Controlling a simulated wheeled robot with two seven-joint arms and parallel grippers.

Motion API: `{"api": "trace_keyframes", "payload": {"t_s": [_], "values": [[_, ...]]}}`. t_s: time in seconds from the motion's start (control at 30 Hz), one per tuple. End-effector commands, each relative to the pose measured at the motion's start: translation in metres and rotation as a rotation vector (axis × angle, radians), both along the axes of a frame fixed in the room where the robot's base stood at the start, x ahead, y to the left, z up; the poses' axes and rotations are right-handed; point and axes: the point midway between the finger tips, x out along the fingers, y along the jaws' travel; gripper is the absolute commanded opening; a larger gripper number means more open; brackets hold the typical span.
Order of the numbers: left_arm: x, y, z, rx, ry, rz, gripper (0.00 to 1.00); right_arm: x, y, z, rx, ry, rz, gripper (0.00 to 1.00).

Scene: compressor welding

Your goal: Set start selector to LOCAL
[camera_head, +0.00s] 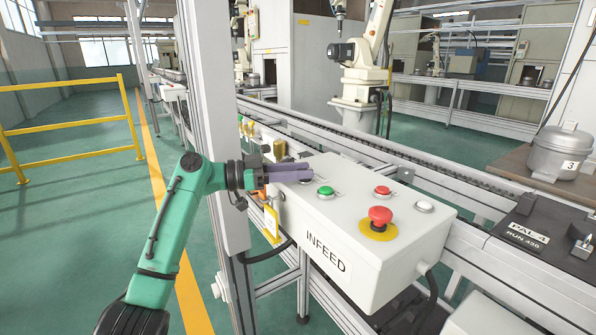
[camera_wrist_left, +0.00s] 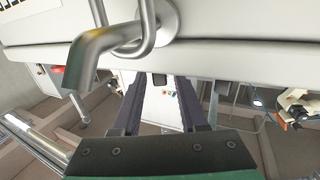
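The white control box marked INFEED (camera_head: 352,228) stands beside the conveyor. On its top I see a red mushroom button on a yellow ring (camera_head: 379,222), a green button (camera_head: 326,191), a red button (camera_head: 382,191) and a white button (camera_head: 424,206). My left gripper (camera_head: 308,172) reaches over the box's far left end. In the left wrist view its two dark fingers (camera_wrist_left: 159,82) are apart, with a small black piece visible between their tips; I cannot tell if they touch it. I cannot make out the start selector or its setting. My right gripper is not in view.
A bent metal handle (camera_wrist_left: 95,52) with a shackle-like loop is close in the left wrist view. A yellow tag (camera_head: 271,222) hangs at the box's left side. An aluminium post (camera_head: 208,110) rises behind my left arm. A grey compressor (camera_head: 559,151) stands at right.

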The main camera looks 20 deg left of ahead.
Motion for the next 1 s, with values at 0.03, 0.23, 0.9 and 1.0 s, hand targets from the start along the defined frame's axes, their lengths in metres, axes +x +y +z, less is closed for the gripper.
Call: {"api": "trace_keyframes", "payload": {"t_s": [0.03,0.23,0.9,1.0], "values": [[0.0,0.0,0.0,-0.001,0.0,0.0,0.5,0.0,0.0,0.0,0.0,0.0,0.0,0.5],[0.0,0.0,0.001,-0.002,-0.001,0.001,0.5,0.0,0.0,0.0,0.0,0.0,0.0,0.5],[-0.062,0.12,-0.001,0.0,0.0,0.003,0.5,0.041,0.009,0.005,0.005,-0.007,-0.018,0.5],[-0.067,0.128,0.0,-0.002,-0.001,0.001,0.5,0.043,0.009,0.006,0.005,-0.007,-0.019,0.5]]}}
